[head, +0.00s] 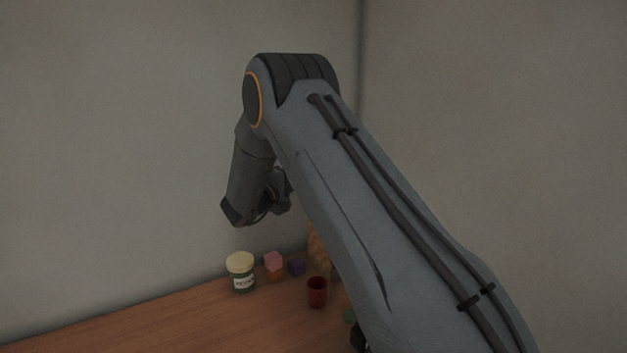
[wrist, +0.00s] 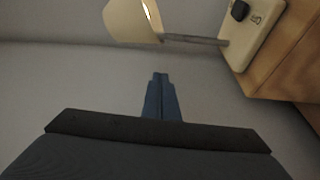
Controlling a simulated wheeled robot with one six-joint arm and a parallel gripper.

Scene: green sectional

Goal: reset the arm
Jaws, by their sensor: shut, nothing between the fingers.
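My gripper (wrist: 160,97) shows in the wrist view with its two blue-grey fingers together and nothing between them. It points at bare grey surface, clear of the furniture. In the head view my arm is raised and bent over the wooden table, its forearm hanging down at the left. The fingertips cannot be made out in the head view.
A lamp's cream shade (wrist: 131,20) shows in the wrist view. Walls meet behind my arm.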

